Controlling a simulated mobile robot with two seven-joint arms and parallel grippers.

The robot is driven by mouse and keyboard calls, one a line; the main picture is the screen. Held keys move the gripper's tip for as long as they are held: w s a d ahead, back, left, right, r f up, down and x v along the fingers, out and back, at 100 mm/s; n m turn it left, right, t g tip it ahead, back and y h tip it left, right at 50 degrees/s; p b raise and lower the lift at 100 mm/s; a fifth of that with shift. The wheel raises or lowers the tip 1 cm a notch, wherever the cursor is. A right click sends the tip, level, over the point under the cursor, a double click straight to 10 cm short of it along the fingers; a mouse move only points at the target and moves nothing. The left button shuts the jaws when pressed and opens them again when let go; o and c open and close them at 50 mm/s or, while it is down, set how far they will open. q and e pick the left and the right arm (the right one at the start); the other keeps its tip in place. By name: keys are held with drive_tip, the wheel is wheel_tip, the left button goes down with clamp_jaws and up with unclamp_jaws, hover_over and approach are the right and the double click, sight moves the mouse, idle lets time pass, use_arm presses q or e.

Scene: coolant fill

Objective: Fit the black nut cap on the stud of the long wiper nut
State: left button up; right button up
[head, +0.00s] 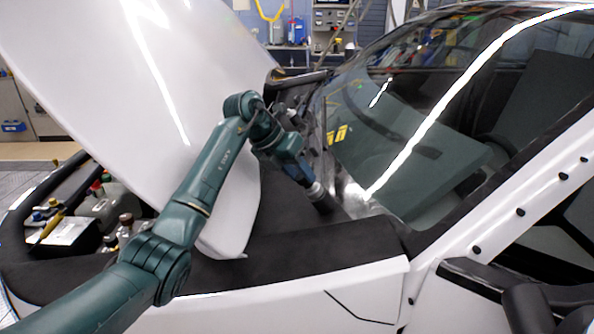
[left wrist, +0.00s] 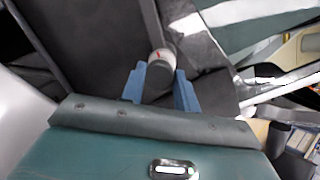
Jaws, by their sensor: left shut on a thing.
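My left gripper (head: 318,192) is over the dark cowl at the base of the windscreen, pointing down and right. In the left wrist view its two blue fingers (left wrist: 160,90) are shut on a short dark cylindrical piece (left wrist: 159,75) with a pale grey band and a small red mark. I cannot tell whether this piece is the black nut cap. The held piece also shows in the head view as a dark end (head: 325,203) close to the cowl; contact cannot be told. The long wiper nut and its stud cannot be made out. My right gripper is not in view.
The raised white bonnet (head: 110,70) stands left of and behind my left arm. The windscreen (head: 400,130) slopes up to the right. The white fender (head: 290,298) lies in front. The engine bay with several caps and bottles (head: 125,222) is at the left.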

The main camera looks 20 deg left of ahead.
sight(301, 176)
use_arm(q)
drive_tip(key=shift+d+f, duration=0.2)
drive_tip(key=shift+f, duration=0.15)
drive_tip(key=o, duration=1)
drive_tip(key=shift+w, duration=0.1)
wheel_tip(301, 176, up, 10)
drive_tip(key=shift+b, duration=0.95)
